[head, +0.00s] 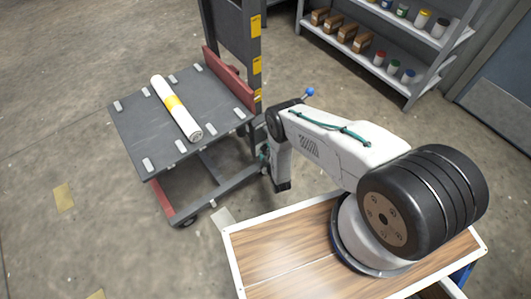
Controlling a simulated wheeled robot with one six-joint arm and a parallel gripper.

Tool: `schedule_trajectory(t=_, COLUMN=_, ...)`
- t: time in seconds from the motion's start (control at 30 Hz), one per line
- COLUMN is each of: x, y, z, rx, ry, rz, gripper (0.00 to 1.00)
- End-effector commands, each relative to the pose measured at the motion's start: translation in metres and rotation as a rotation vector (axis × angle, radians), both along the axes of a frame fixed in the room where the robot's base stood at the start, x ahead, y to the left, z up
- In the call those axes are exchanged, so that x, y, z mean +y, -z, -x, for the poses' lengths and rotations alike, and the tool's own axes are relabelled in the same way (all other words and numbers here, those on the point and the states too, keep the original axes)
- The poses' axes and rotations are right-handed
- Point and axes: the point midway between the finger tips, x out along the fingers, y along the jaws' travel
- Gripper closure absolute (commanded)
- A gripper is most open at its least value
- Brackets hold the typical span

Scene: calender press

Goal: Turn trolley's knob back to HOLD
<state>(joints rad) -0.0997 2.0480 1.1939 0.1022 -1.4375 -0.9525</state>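The trolley (160,118) stands left of my arm in the head view, with a dark flat deck, small grey blocks along its edges and a tall grey upright at its right end. A white roll (160,88) with a yellow band lies on the deck. A blue ball (309,92) on a short stalk shows just behind my arm's elbow; I cannot tell whether it is the trolley's knob. No HOLD marking can be read. The far end of my arm, with my gripper (266,158), hangs down beside the trolley's right corner. The fingers cannot be made out, nor any contact.
A grey shelf rack (400,60) with brown boxes and several small jars stands at the back right. A wood-topped surface (280,255) with a white rim lies under my arm's base. The concrete floor (60,130) left of the trolley is mostly clear.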

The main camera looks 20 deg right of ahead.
Motion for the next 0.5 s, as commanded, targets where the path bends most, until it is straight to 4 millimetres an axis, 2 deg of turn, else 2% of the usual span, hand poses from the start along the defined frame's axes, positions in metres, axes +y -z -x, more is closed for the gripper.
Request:
schedule_trajectory(t=0.13, x=0.0, y=0.0, z=0.001, rx=0.0, ry=0.001, rz=0.0, gripper=0.41)
schedule_trajectory(t=0.23, x=0.0, y=-0.002, z=0.009, rx=0.002, ry=0.001, rz=0.0, gripper=0.41)
schedule_trajectory(t=0.5, x=0.0, y=-0.012, z=0.053, rx=0.003, ry=-0.001, rz=0.0, gripper=0.41)
